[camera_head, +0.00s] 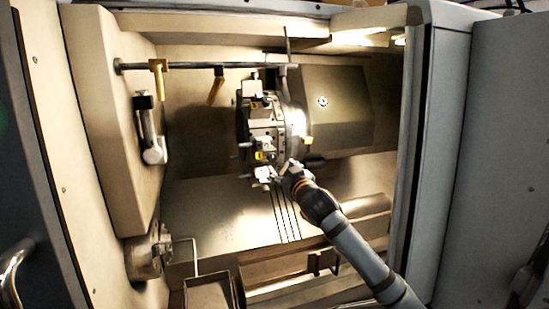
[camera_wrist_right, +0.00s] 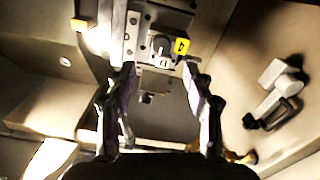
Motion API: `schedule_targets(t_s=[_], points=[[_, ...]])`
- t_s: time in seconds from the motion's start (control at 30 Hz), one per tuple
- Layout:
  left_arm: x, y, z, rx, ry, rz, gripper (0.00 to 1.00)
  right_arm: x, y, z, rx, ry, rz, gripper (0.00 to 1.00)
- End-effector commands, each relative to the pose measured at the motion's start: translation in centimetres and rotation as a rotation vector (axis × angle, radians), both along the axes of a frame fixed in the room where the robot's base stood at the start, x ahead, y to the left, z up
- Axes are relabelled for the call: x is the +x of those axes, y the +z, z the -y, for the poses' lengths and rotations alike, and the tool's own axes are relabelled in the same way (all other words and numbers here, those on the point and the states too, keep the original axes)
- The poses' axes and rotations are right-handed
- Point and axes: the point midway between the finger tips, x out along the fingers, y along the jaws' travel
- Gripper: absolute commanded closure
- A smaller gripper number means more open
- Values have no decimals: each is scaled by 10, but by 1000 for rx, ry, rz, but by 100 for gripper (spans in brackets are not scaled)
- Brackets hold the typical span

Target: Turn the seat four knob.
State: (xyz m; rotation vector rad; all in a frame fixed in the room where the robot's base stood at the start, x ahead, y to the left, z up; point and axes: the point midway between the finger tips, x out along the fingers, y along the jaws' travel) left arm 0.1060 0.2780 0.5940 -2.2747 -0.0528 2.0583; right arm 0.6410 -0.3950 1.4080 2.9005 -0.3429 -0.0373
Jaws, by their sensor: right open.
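In the right wrist view, the yellow label with a 4 (camera_wrist_right: 181,46) sits on a tool seat of the turret. Beside it, to the left, is a small dark round knob (camera_wrist_right: 160,43) with a pale part under it. My right gripper (camera_wrist_right: 160,68) is open, with one finger on each side below the knob and nothing held between them. In the head view, my right gripper (camera_head: 284,173) is at the lower end of the turret (camera_head: 268,130). The seat four knob is too small to make out there. My left gripper is not in view.
The turret carries several other tool seats with yellow marks. A chuck (camera_head: 148,253) is at the lower left. A white-tipped arm (camera_head: 150,140) hangs on the left wall, and a rail (camera_head: 195,66) runs above. The door frame (camera_head: 425,150) stands right of my arm.

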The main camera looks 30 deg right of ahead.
Motion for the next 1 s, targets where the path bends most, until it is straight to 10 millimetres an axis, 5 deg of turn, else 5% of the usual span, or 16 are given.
schedule_targets(t_s=[0.13, 0.4, 0.77, 1.0], points=[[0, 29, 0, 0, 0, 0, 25, 33, 8, 6, 11, 1, -1, 48], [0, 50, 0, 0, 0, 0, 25, 76, 4, 17, 2, 1, -2, 48], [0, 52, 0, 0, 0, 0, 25, 84, 0, 19, -1, 2, -1, 48], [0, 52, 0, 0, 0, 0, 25, 84, 0, 19, -1, 2, -1, 76]])
